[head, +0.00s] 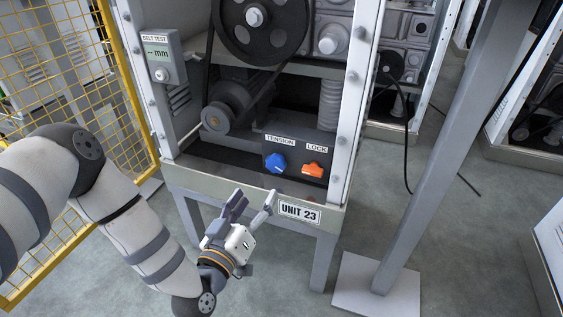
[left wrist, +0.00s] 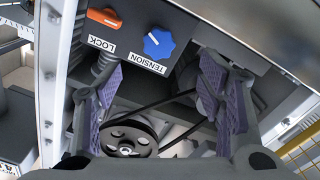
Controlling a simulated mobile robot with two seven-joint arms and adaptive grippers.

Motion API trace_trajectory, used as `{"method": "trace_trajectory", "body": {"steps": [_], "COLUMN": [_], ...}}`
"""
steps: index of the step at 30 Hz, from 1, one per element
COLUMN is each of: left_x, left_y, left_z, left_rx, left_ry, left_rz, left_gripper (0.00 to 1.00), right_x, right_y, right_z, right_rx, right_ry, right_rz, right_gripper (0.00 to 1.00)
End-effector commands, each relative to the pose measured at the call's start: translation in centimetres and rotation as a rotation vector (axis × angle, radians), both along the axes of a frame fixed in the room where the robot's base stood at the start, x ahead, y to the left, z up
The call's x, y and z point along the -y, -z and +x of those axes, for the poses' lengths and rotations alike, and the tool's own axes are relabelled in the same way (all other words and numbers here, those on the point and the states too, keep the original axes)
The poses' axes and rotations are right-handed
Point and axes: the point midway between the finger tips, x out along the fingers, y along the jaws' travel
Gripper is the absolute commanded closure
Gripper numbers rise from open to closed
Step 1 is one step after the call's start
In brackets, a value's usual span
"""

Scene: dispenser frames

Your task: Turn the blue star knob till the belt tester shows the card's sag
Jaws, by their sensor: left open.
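The blue star knob (head: 275,162) sits under the TENSION label on the grey front plate of the dispenser frame. It also shows upside down in the left wrist view (left wrist: 158,44), with a white pointer mark on its face. The belt tester (head: 162,57) is on the frame's left post; its screen reads dashes and "mm". No card with a sag value can be made out. My left gripper (head: 254,203) is open and empty, below and in front of the knob, apart from it. Its purple-padded fingers (left wrist: 165,90) stand wide apart. My right gripper is not in view.
An orange LOCK handle (head: 313,169) sits just right of the knob. The belt and large pulley (head: 260,25) are above. The UNIT 23 plate (head: 299,212) is on the lower ledge. A yellow mesh fence (head: 65,110) stands left, and a slanted grey post (head: 440,150) right.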

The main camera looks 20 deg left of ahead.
Motion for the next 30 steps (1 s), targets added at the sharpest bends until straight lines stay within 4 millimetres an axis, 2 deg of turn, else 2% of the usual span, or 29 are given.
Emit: {"method": "trace_trajectory", "body": {"steps": [5,8,15,19,24,30], "left_x": [-0.1,-0.1,0.1,0.2,0.3,0.3], "left_y": [-0.2,-0.1,0.3,0.2,-0.2,-0.3], "left_z": [0.4,2.3,8.4,10.7,11.9,12.0], "left_rx": [-0.001,0.002,-0.001,-0.003,-0.002,-0.001], "left_ry": [-0.017,-0.017,-0.017,-0.016,-0.015,-0.014], "left_rz": [-0.072,-0.071,-0.068,-0.067,-0.067,-0.066], "left_gripper": [0.38,0.38,0.38,0.38,0.38,0.38], "right_x": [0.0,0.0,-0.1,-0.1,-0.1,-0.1], "right_y": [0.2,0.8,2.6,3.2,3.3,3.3], "right_z": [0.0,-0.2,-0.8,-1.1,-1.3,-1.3], "right_rx": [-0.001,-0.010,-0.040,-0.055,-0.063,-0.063], "right_ry": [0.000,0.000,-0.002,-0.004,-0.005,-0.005], "right_rz": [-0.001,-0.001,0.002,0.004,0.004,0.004], "right_gripper": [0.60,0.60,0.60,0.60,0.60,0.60]}}
